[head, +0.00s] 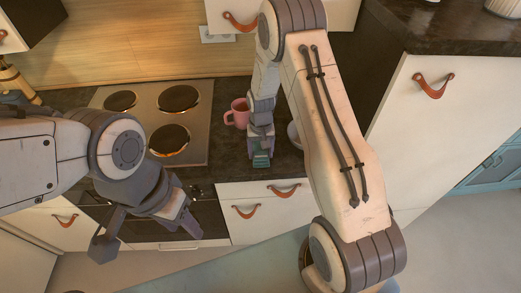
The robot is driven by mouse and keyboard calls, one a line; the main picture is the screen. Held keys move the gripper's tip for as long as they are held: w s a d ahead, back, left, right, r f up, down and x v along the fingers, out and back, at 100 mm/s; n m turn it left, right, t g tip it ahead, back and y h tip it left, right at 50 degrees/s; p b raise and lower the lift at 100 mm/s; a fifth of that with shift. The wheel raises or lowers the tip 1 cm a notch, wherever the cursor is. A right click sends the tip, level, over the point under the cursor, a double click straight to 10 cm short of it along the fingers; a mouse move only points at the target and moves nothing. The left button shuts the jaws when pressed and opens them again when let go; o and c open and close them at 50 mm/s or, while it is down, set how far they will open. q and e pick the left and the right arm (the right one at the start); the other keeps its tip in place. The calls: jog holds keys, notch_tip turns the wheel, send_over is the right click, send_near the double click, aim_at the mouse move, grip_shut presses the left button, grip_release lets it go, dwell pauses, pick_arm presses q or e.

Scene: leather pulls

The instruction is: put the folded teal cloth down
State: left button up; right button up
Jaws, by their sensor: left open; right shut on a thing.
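The folded teal cloth (261,159) shows as a small teal patch at the tip of my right gripper (261,153). My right gripper points down over the front part of the dark countertop (218,151) and is shut on the cloth. Its fingers hide part of the cloth, and I cannot tell whether the cloth touches the counter. My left gripper (188,220) is open and empty, low at the left in front of the oven, apart from the cloth.
A pink mug (239,113) stands just left of my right gripper. A pale round dish (294,135) is partly hidden behind my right arm. The cooktop (195,130) is further left. Drawers with leather pulls (284,191) are below the counter edge.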

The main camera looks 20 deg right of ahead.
jog(key=shift+f, duration=0.15)
jog(key=o, duration=1.4)
